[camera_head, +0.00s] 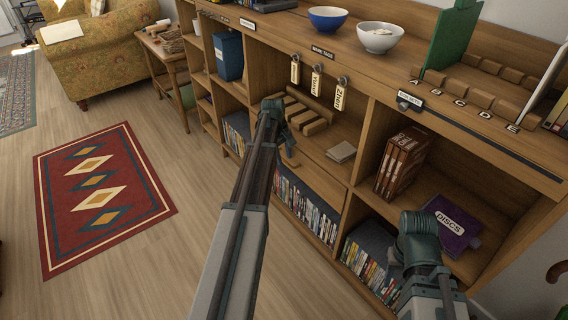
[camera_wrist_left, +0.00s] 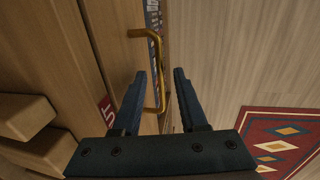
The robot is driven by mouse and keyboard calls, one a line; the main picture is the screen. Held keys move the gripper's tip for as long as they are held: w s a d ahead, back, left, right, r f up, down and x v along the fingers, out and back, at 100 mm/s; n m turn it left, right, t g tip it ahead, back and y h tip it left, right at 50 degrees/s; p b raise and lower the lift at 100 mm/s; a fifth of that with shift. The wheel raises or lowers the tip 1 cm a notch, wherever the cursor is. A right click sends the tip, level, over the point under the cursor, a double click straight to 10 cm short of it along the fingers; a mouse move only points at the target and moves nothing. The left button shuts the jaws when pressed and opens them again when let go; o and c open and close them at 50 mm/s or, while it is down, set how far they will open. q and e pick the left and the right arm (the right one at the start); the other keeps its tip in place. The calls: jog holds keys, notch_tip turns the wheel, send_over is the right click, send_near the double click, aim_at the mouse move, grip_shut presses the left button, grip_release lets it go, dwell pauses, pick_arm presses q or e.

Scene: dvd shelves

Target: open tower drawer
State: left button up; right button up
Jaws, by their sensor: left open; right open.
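A bent brass handle (camera_wrist_left: 160,70) stands on a wooden front (camera_wrist_left: 105,40) in the left wrist view. My left gripper (camera_wrist_left: 156,78) is open, with its two dark fingers on either side of the handle's lower part; whether they touch it I cannot tell. In the head view my left gripper (camera_head: 272,103) is in front of the middle shelf bay, and a small part of the handle (camera_head: 291,158) shows beside my arm. The drawer front is mostly hidden there by my arm. My right gripper (camera_head: 418,228) is open and empty before the right bay.
Two bowls (camera_head: 379,37) stand on top, with tags (camera_head: 341,94) hanging below. Open floor (camera_head: 150,240) and a red rug (camera_head: 100,195) lie to the left.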

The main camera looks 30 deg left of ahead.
pick_arm(q)
jog(key=shift+f, duration=0.15)
jog(key=shift+c, duration=0.2)
grip_shut()
dwell(1.2)
